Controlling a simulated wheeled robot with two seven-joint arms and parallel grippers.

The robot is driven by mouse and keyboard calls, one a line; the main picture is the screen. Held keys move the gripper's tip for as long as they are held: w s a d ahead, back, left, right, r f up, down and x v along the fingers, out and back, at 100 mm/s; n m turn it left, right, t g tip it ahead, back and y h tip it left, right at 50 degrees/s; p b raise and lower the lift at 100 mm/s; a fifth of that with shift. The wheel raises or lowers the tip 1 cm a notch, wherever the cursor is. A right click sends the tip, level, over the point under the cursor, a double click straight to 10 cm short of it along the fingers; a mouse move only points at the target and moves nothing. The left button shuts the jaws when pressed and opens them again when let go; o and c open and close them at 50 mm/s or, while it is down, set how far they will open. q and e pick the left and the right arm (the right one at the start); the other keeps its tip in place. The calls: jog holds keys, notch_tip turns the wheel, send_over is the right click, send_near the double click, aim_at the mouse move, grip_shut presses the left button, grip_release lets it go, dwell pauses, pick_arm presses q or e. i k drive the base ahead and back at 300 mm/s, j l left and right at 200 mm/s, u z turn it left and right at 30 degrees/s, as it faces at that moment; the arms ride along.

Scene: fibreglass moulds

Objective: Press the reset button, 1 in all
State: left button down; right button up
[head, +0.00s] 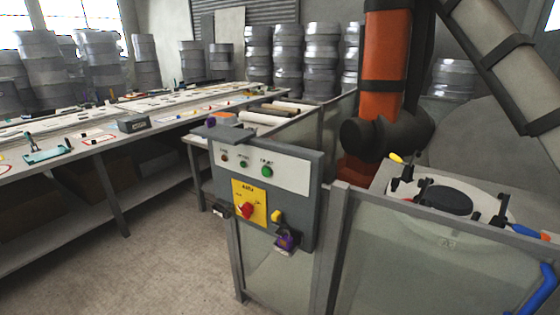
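A grey control box (298,205) stands on the fence post in the middle of the head view. Its white upper plate carries a small dark reddish button (224,158), a small green button (242,164) and a larger green button (267,171). The labels above them are too small to read, so I cannot tell which is the reset button. Below, a red knob (247,210) sits on a yellow plate (238,190). Neither of my grippers is in view.
Glass-panelled fencing (420,265) runs right from the box. Behind it stand an orange robot arm (384,60) and a round mould fixture (445,200). A long workbench (115,150) with tools fills the left. The floor (165,245) before the box is clear.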

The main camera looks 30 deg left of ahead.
aim_at(266, 173)
jog(key=k+j+u, duration=0.15)
jog(key=u, duration=0.9)
